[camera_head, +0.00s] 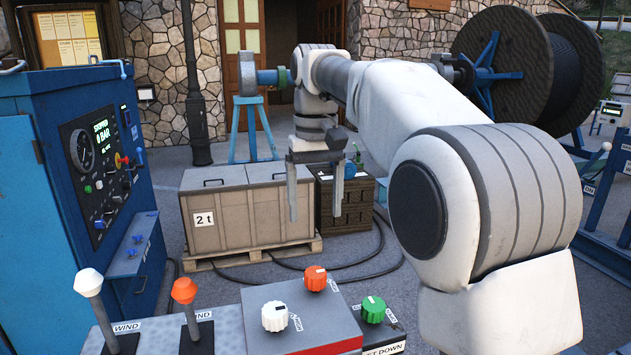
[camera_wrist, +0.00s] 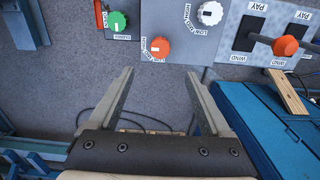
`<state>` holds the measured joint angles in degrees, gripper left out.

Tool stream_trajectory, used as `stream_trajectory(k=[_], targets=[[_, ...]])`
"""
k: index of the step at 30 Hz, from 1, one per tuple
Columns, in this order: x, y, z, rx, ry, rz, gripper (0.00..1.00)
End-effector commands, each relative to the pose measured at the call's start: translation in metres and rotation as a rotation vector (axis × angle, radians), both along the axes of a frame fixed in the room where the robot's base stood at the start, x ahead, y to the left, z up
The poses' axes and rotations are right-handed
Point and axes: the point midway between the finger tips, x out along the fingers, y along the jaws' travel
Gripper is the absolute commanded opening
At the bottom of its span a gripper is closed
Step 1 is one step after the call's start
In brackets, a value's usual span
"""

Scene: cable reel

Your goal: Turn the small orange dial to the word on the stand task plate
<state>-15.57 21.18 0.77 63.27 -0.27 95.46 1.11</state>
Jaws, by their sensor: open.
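The small orange dial (camera_head: 315,278) with a white pointer mark sits on the grey top of the control console (camera_head: 330,318), between a white dial (camera_head: 275,316) and a green dial (camera_head: 373,309). In the wrist view the orange dial (camera_wrist: 160,47) lies just beyond my fingertips, with small upside-down lettering around it. My gripper (camera_head: 315,218) is open and empty, fingers pointing down. In the head view it appears above the orange dial, apart from it. In the wrist view my gripper (camera_wrist: 160,73) has its fingers spread wide. I cannot make out the stand task plate.
Two levers, one white-topped (camera_head: 89,283) and one orange-topped (camera_head: 185,291), rise left of the dials. A blue cabinet (camera_head: 85,170) with a gauge panel stands at left. Wooden crates (camera_head: 248,207) and a large cable reel (camera_head: 515,75) stand behind.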

Motion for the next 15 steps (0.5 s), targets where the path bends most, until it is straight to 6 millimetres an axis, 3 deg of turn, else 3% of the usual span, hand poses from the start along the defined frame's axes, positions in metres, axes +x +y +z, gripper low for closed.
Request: stream_trajectory(k=[6, 15], targets=[[0.0, 0.0, 0.03, 0.0, -0.001, 0.0, 0.82], [0.0, 0.0, 0.038, 0.0, 0.001, 0.0, 0.82]])
